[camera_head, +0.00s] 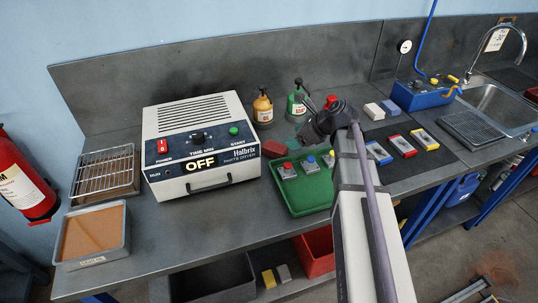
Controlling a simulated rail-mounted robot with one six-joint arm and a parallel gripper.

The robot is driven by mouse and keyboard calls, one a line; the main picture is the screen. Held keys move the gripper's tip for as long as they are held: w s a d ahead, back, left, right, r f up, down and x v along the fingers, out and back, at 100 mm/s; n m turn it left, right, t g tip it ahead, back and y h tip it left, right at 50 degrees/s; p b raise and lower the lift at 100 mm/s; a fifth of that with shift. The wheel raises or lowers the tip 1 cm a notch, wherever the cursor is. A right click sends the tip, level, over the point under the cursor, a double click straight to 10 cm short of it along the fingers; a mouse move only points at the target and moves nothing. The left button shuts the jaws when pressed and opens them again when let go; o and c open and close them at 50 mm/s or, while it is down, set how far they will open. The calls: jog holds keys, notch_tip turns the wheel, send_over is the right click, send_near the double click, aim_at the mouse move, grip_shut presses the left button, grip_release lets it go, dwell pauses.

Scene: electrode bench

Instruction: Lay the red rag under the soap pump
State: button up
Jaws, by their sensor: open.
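A small red patch, which looks like the red rag (274,149), lies on the bench just right of the white oven. Two pump-type bottles stand behind it near the wall: an amber one (263,107) and a green one (296,106). I cannot read their labels, so I cannot tell which is the soap pump. My gripper (301,139) is at the end of the dark wrist, right of the rag and in front of the green bottle. It is open, apart from the rag. Its fingers are small and partly hidden by the wrist.
The white oven (200,140) reads OFF and stands left of the rag. A green tray (310,200) with buttoned blocks lies in front of my gripper. A wire rack (105,172) and brown-filled tray (95,235) are at left. Blocks, a blue box (420,96) and sink (497,103) are right.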

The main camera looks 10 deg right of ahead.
aim_at(276, 147)
jog(key=b+x, duration=0.2)
jog(key=x, duration=0.2)
jog(key=shift+f, duration=0.25)
jog(key=shift+a, duration=0.15)
jog(key=b+x, duration=0.4)
jog(key=x, duration=0.1)
jog(key=shift+a+f, duration=0.1)
jog(key=c, duration=0.7)
